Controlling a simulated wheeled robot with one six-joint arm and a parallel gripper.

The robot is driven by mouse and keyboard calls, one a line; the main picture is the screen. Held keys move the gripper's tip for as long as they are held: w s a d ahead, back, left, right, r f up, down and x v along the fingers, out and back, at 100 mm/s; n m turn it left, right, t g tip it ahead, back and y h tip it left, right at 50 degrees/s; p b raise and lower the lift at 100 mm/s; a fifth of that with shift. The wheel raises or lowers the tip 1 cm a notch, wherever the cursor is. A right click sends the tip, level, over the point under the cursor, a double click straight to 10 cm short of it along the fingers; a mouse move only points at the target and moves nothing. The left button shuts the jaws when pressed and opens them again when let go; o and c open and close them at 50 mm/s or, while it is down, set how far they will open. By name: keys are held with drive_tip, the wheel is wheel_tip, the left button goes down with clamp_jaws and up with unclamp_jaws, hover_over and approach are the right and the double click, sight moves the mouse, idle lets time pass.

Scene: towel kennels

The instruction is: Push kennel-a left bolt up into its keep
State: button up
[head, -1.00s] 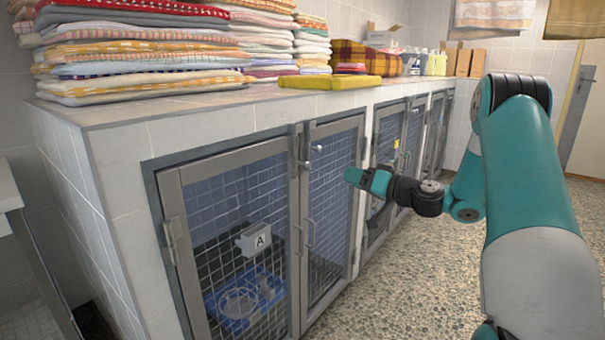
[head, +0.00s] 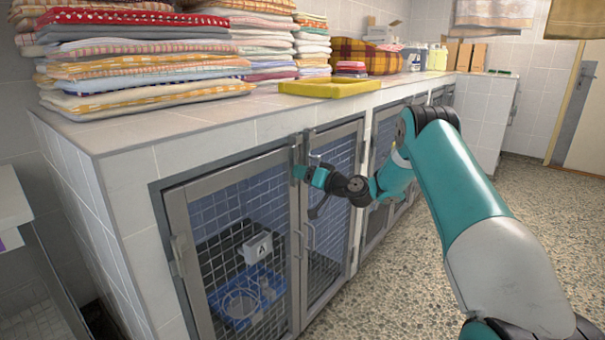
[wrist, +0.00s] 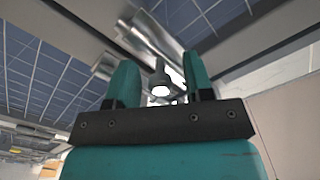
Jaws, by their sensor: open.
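Kennel A is the near double-door kennel; its left mesh door (head: 235,235) carries a white label "A" (head: 258,247). My gripper (head: 298,172) is at the upper part of the meeting stiles of the two doors. In the wrist view my gripper (wrist: 160,75) has its two teal fingers apart, one on each side of a grey metal bolt (wrist: 160,82) with a bright round end. A shiny metal fitting, perhaps the keep (wrist: 148,38), lies just beyond the bolt. Contact between fingers and bolt cannot be told. In the head view my gripper largely hides the bolt.
The tiled counter (head: 215,128) overhangs the doors just above my gripper. Door handles (head: 308,236) stick out below. The speckled floor (head: 420,270) to the right is clear.

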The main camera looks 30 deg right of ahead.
drive_tip(key=shift+w+a, duration=0.15)
drive_tip(key=shift+w, duration=0.2)
clamp_jaws()
drive_tip(key=shift+r+p, duration=0.55)
drive_tip(key=shift+r, duration=1.35)
unclamp_jaws()
drive_tip(key=shift+f, duration=0.1)
